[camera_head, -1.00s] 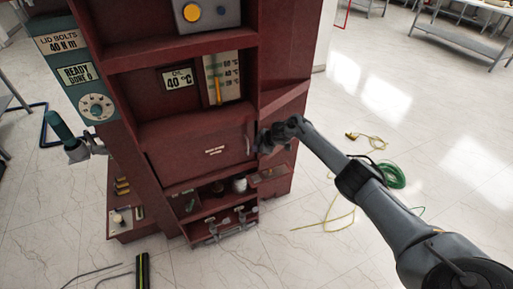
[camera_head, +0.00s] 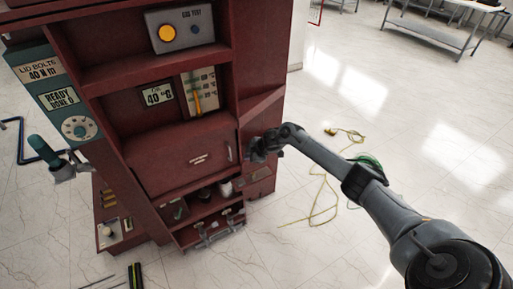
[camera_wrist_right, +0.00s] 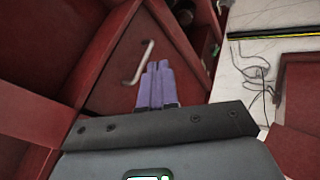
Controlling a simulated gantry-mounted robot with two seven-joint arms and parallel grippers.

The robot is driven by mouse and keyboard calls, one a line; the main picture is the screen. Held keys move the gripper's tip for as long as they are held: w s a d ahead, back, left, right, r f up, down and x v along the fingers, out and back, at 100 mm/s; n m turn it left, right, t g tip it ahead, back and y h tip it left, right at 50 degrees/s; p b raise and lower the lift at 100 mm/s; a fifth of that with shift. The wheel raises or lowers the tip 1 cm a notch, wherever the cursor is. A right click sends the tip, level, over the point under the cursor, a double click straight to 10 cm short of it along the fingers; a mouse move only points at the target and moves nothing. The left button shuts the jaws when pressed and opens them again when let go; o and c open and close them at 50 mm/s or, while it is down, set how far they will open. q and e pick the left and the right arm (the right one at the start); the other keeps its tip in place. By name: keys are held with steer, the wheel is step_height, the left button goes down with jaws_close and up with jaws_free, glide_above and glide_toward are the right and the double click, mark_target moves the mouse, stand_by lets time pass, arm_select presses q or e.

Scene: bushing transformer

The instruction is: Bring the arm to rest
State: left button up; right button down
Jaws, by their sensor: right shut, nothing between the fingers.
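My right arm (camera_head: 340,172) reaches in from the lower right of the head view. Its gripper (camera_head: 254,152) is beside the right edge of the red cabinet, near the handle (camera_head: 229,152) of a closed red door (camera_head: 185,160). In the right wrist view the purple fingers of the gripper (camera_wrist_right: 157,66) are together with nothing between them. The door handle (camera_wrist_right: 139,64) shows just left of the fingertips, apart from them in the picture. My left gripper is not in view.
The red cabinet (camera_head: 150,52) fills the left half, with a gauge panel (camera_head: 198,92) and open lower shelves (camera_head: 205,205). A green tool (camera_head: 42,150) stands out at its left. Yellow cable (camera_head: 318,205) and a green coil (camera_head: 368,160) lie on the floor.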

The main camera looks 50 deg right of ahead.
steer(key=v, duration=0.5)
steer(key=s+a+f+g+y, duration=0.15)
steer(key=s+a+f, duration=0.25)
steer(key=s+f, duration=0.5)
steer(key=s+a+f+g+y, duration=0.1)
steer(key=s+a+f, duration=0.2)
steer(key=a+f, duration=0.35)
steer(key=s+a+f+g+y, duration=0.1)
steer(key=s+a+f, duration=0.25)
steer(key=a, duration=0.55)
steer(key=s+a+r+m+t, duration=0.1)
steer(key=s+a, duration=0.4)
steer(key=a, duration=0.4)
steer(key=s+a+r+m+t, duration=0.1)
steer(key=s+a+r, duration=0.1)
steer(key=s+a, duration=0.5)
steer(key=s+d+r+m+g+h, duration=0.1)
steer(key=s+r+m+h, duration=0.15)
steer(key=r, duration=0.55)
steer(key=s+d+r+m+g+h, duration=0.1)
steer(key=s+r+m+g, duration=0.15)
steer(key=r, duration=0.55)
step_height(320, 180, up, 27)
steer(key=t+p, duration=0.1)
steer(key=p, duration=2.7)
steer(key=shift+w+d, duration=0.15)
steer(key=shift+w, duration=0.3)
